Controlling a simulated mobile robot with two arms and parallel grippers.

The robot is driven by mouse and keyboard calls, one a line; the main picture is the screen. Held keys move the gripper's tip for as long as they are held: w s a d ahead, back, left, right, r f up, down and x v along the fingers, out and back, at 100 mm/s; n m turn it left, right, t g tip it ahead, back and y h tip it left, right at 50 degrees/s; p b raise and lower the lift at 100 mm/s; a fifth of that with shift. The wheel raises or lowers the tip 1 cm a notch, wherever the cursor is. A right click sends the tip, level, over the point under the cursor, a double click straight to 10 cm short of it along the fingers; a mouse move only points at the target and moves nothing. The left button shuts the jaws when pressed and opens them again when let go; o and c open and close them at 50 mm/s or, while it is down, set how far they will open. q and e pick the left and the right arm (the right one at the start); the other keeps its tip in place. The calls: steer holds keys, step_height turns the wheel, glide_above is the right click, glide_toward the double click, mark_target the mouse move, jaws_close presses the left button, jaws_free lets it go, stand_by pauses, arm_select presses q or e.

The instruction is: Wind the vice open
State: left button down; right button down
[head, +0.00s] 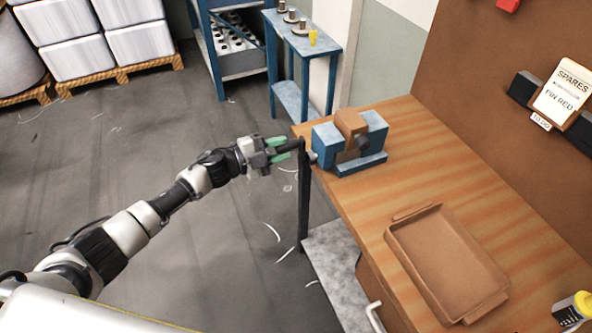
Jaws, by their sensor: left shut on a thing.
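A blue vice (371,163) stands at the far left corner of the wooden workbench. A brown block (350,123) sits between its jaws. My left gripper (292,147), with green fingers, reaches in from the left and is shut on the upper part of the handle. The exact contact is small and hard to see. My right gripper is not in view.
A brown tray (447,262) lies on the bench near the front, with clear wood (400,195) between it and the vice. A blue stand (335,47) is behind the bench.

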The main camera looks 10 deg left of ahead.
arm_select(q)
steer(key=c, duration=0.8)
jaws_free()
steer(key=shift+w, duration=0.15)
steer(key=shift+o, duration=0.2)
steer(key=shift+a, duration=0.1)
steer(key=p+v, duration=0.1)
steer(key=v, duration=0.7)
